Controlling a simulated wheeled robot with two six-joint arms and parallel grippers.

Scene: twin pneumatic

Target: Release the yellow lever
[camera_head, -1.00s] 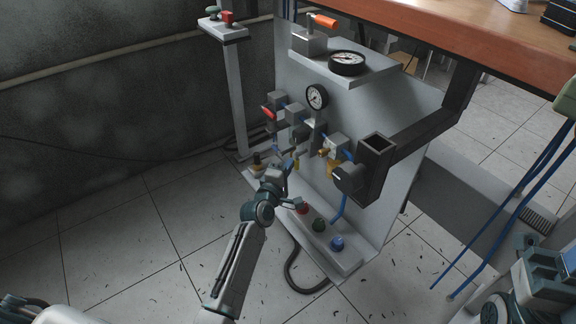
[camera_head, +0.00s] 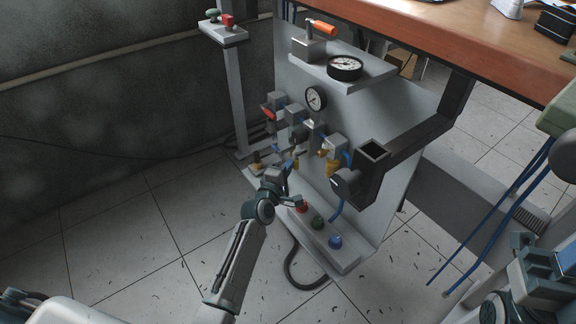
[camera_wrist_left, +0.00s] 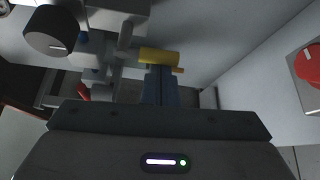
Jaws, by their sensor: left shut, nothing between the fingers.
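The yellow lever (camera_wrist_left: 159,56) shows as a short yellow cylinder in the left wrist view, directly beyond my left fingertips. My right gripper is not in view.
The grey panel (camera_head: 385,165) carries gauges, valves and blue hoses. Red, green and blue buttons (camera_head: 318,222) line the base below my left gripper. A dark bracket (camera_head: 415,140) juts out to the right, under the wooden table (camera_head: 480,45).

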